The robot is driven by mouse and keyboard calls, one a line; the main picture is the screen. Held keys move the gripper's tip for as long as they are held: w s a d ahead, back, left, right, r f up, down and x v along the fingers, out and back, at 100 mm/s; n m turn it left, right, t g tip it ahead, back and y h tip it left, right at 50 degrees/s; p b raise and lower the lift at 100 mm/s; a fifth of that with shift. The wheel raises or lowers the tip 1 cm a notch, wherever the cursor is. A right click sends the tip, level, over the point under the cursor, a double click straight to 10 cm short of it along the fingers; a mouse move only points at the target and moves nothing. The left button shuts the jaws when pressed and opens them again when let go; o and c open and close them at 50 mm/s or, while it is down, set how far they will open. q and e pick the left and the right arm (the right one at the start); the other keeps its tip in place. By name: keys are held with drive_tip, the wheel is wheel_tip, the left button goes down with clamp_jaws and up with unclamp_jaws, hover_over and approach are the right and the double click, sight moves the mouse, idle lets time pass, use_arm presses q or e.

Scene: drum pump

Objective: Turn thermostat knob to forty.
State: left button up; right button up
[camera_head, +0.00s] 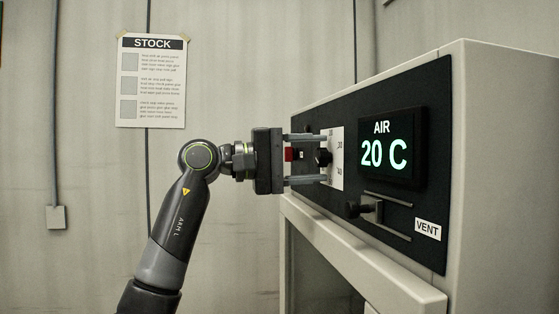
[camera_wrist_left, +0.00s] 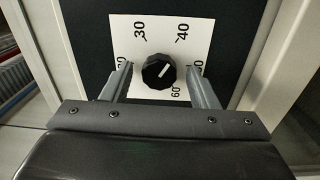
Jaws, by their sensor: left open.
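The black thermostat knob (camera_wrist_left: 158,72) sits on a white dial plate (camera_wrist_left: 190,20) marked 30, 40 and 60; two side numbers are partly covered by my fingers. Its white pointer line tilts up and to the right, roughly between the 40 mark and the right-hand number. The knob (camera_head: 323,157) and plate (camera_head: 337,160) also show in the head view. My left gripper (camera_head: 320,160) is open, its two fingers reaching to either side of the knob. In the left wrist view a gap shows between the knob and each finger. My right gripper is not in view.
A lit display (camera_head: 392,146) reads AIR 20 C, right of the dial. Below it is a black slider handle (camera_head: 362,209) with a VENT label (camera_head: 428,230). A red part (camera_head: 289,154) shows behind the fingers. A STOCK sheet (camera_head: 151,82) hangs on the wall.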

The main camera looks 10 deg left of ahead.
use_arm(q)
drive_tip(key=shift+s+a+f, duration=0.1)
drive_tip(key=shift+s+a, duration=0.05)
drive_tip(key=shift+a, duration=0.35)
drive_tip(key=b+v, duration=0.3)
drive_tip(key=v, duration=1.3)
drive_tip(key=shift+a+b, duration=0.15)
drive_tip(key=shift+b, duration=0.25)
